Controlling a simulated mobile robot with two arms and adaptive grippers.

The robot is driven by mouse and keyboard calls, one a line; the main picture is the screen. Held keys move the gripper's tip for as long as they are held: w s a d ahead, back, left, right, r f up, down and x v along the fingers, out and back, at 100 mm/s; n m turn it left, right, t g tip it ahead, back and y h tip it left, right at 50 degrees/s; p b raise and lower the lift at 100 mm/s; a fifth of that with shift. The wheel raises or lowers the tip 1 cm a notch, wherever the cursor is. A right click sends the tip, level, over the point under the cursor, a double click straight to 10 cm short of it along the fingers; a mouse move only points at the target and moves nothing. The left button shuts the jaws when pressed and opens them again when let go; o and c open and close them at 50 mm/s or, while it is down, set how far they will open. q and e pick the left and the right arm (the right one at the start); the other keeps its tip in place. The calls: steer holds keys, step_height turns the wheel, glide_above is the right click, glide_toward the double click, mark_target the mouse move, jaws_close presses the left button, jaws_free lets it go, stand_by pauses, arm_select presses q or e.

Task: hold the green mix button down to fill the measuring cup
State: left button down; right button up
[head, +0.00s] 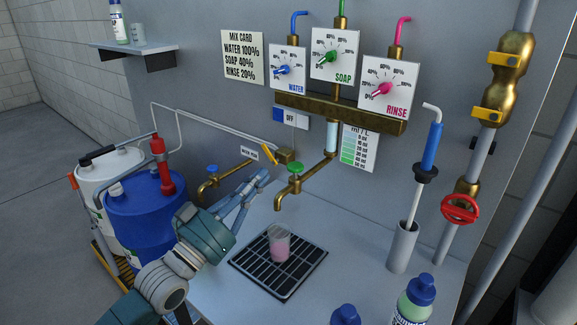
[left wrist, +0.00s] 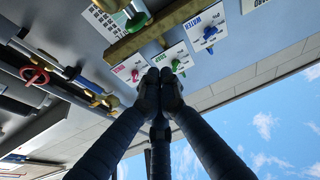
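The green mix button (head: 296,168) is a round green cap on top of the brass tap (head: 287,190). A green round part (left wrist: 137,21) shows at the upper left of the left wrist view. The clear measuring cup (head: 279,243) stands upright on the black drain grate below the tap, with pink liquid in its lower part. No stream shows under the spout. My left gripper (head: 262,178) is to the left of the button, apart from it. In the left wrist view its fingertips (left wrist: 159,80) meet with nothing seen between them. My right gripper is out of view.
The WATER (head: 288,69), SOAP (head: 335,54) and RINSE (head: 388,87) dials are on the wall above a brass manifold (head: 340,112). A lower brass tap with a blue handle (head: 212,168) is at the left. A grey holder (head: 402,247) and bottles (head: 415,302) stand at the right.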

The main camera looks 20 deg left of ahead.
arm_select(q)
step_height(320, 180, up, 3)
steer(key=p, duration=0.4)
glide_above(295, 168)
steer(key=a, duration=0.2)
steer(key=shift+s+d, duration=0.2)
steer(key=shift+s, duration=0.25)
step_height(295, 168, down, 2)
steer(key=shift+s+f, duration=0.1)
steer(key=shift+f, duration=0.15)
steer(key=shift+s+a+f, duration=0.1)
steer(key=shift+f, duration=0.45)
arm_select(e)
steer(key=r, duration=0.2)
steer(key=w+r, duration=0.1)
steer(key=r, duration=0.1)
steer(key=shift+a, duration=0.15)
